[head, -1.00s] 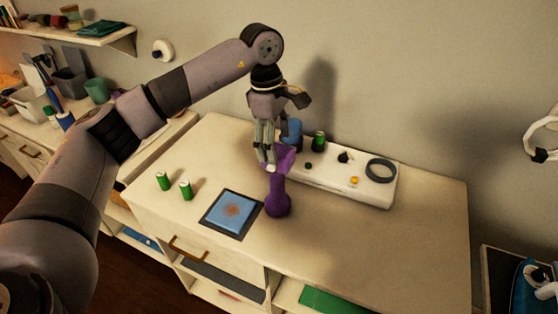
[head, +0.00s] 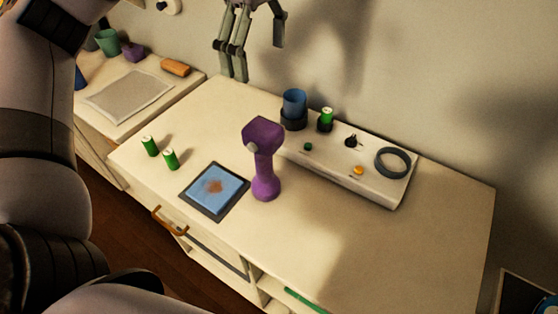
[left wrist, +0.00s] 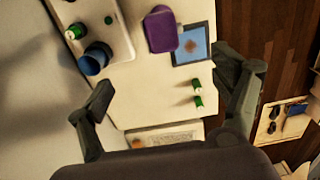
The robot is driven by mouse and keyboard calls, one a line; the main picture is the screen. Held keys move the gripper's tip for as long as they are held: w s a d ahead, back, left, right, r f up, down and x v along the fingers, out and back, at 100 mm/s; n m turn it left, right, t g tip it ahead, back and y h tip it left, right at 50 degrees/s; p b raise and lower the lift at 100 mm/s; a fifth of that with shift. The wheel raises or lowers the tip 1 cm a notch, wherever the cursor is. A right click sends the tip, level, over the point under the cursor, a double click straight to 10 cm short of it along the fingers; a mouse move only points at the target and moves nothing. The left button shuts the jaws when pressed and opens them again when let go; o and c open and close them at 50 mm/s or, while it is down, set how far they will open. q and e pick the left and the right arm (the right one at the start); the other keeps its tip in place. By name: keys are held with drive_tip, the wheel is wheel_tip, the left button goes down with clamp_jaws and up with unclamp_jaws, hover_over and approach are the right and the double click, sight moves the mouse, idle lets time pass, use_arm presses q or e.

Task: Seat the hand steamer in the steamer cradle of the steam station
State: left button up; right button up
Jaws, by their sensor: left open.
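The purple hand steamer (head: 264,160) stands upright on the cabinet top, its wide head up, in front of the station's left end. The left wrist view shows its head from above (left wrist: 161,29). The white steam station (head: 330,172) lies along the wall; a dark ring (head: 393,162), which looks like the cradle, is at its right end and empty. A blue cup (head: 294,104) and a green cell (head: 326,117) stand in its holders at the left. My left gripper (head: 259,58) is open and empty, above and behind the steamer, touching nothing. My right gripper is out of view.
A blue pad with a brown stain (head: 215,188) lies left of the steamer. The station bears a black knob (head: 351,140) and a yellow button (head: 358,170). The front right cabinet top is clear.

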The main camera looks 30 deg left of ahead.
use_arm(q)
drive_tip(key=s+f, duration=0.1)
drive_tip(key=f, duration=0.1)
drive_tip(key=p, duration=0.1)
approach(261, 129)
drive_tip(key=shift+s+a+f, duration=0.3)
drive_tip(key=shift+s+a, duration=0.15)
drive_tip(key=shift+a, duration=0.1)
drive_tip(key=f, duration=0.3)
drive_tip(key=shift+w+d+f+p, duration=0.15)
drive_tip(key=shift+w+p, duration=0.05)
drive_tip(key=shift+p, duration=0.2)
drive_tip(key=shift+f, duration=1)
drive_tip(key=shift+d+f+p, duration=0.15)
drive_tip(key=shift+f+p, duration=0.2)
drive_tip(key=shift+p, duration=0.15)
drive_tip(key=f, duration=0.1)
drive_tip(key=f+p, duration=0.1)
drive_tip(key=f, duration=0.1)
drive_tip(key=shift+w+d+f, duration=0.25)
drive_tip(key=shift+w+f, duration=0.05)
drive_tip(key=shift+f, duration=0.4)
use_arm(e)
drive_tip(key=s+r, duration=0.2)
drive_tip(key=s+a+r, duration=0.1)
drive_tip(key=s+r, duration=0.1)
